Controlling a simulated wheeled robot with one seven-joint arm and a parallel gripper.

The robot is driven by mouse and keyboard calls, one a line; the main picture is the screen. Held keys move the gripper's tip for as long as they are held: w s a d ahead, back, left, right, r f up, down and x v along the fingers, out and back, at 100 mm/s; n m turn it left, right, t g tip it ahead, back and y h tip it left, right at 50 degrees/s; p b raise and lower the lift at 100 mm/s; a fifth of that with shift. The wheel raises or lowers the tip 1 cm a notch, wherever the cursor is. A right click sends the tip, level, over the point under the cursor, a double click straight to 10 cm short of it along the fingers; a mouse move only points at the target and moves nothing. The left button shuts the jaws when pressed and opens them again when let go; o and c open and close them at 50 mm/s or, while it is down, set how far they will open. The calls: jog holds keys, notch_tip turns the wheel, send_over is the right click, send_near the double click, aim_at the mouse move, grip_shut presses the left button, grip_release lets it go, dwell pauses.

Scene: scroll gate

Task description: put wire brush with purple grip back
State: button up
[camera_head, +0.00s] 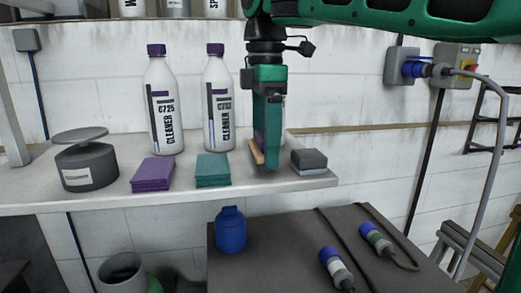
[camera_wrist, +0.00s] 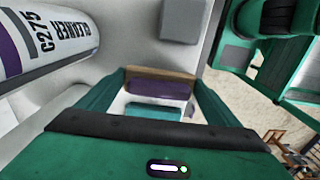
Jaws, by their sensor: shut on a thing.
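My gripper (camera_head: 268,160) points down over the right end of the shelf. It is shut on the wire brush, whose tan edge (camera_head: 257,152) shows just left of the fingers; the rest is mostly hidden behind them. In the wrist view the purple grip (camera_wrist: 158,88) and a tan strip lie between the two fingers. The brush is at or just above the shelf top; I cannot tell whether it touches. A grey block (camera_head: 309,159) is close to the right of the gripper.
The shelf (camera_head: 240,194) also holds two white cleaner bottles (camera_head: 163,105) (camera_head: 218,105), a purple pad stack (camera_head: 153,174), a teal pad stack (camera_head: 213,170) and a grey tin (camera_head: 86,165). Below stands a dark surface with a blue bottle (camera_head: 231,230) and cable plugs (camera_head: 336,268).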

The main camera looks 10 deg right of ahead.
jog(key=shift+f, duration=0.9)
jog(key=o, duration=1)
notch_tip(320, 180, up, 12)
jog(key=shift+r, duration=0.1)
